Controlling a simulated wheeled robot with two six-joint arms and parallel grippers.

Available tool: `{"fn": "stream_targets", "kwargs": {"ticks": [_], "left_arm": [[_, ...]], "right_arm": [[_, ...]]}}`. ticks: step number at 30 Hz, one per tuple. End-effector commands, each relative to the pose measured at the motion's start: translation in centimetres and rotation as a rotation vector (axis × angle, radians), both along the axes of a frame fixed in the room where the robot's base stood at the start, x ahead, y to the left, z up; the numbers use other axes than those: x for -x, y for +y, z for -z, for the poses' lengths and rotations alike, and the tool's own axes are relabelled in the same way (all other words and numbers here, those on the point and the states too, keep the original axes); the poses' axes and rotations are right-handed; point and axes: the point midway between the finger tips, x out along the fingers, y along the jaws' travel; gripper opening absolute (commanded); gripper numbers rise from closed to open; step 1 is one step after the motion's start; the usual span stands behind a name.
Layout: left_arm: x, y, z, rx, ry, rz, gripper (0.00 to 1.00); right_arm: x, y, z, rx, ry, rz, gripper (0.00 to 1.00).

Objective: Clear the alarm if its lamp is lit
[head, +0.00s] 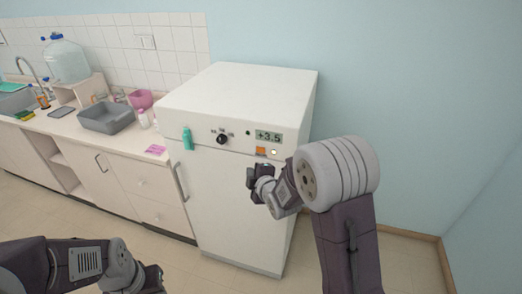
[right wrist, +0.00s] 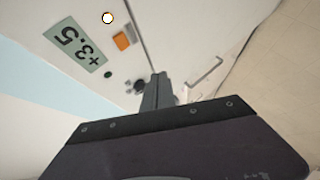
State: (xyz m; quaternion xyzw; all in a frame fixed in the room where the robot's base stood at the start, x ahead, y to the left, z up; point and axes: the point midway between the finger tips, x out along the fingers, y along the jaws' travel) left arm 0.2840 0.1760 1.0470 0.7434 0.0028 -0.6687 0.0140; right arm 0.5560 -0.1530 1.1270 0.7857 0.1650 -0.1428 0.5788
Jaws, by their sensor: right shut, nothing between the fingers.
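The white fridge-like cabinet (head: 235,95) has a display reading +3.5 (head: 269,135), which also shows in the right wrist view (right wrist: 76,45). Below the display are an orange square button (head: 260,150) and a small round lamp (head: 274,152). In the right wrist view the lamp (right wrist: 107,18) is bright white with an orange rim and looks lit, beside the orange button (right wrist: 122,41). My right gripper (head: 252,182) is shut and empty, in front of the door, below the button and apart from it. My left gripper (head: 152,279) is low at the bottom left; its fingers are unclear.
A black knob (head: 222,139) and a dark green dot (head: 248,133) are on the panel. The counter left holds a grey tub (head: 106,120). Wall lies right.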

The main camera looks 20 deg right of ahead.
Motion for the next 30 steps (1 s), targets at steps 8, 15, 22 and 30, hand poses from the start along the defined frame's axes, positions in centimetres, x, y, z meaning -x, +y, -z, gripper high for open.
{"fn": "stream_targets", "kwargs": {"ticks": [8, 15, 22, 30], "left_arm": [[0.0, 0.0, -1.4, 0.0, 0.0, 0.0, 0.38], [0.0, 0.0, -2.3, 0.0, 0.0, 0.0, 0.38], [0.0, 0.0, -2.3, 0.0, 0.0, 0.0, 0.38], [0.0, 0.0, -2.3, 0.0, 0.0, 0.0, 0.38]], "right_arm": [[-2.7, -2.0, -0.2, 0.0, 0.002, 0.003, 0.0], [-5.5, -3.8, 0.0, 0.0, 0.001, 0.002, 0.0], [-7.0, -4.8, 0.0, 0.0, 0.0, 0.001, 0.0], [-7.2, -4.9, 0.0, 0.0, 0.0, 0.0, 0.0]]}}
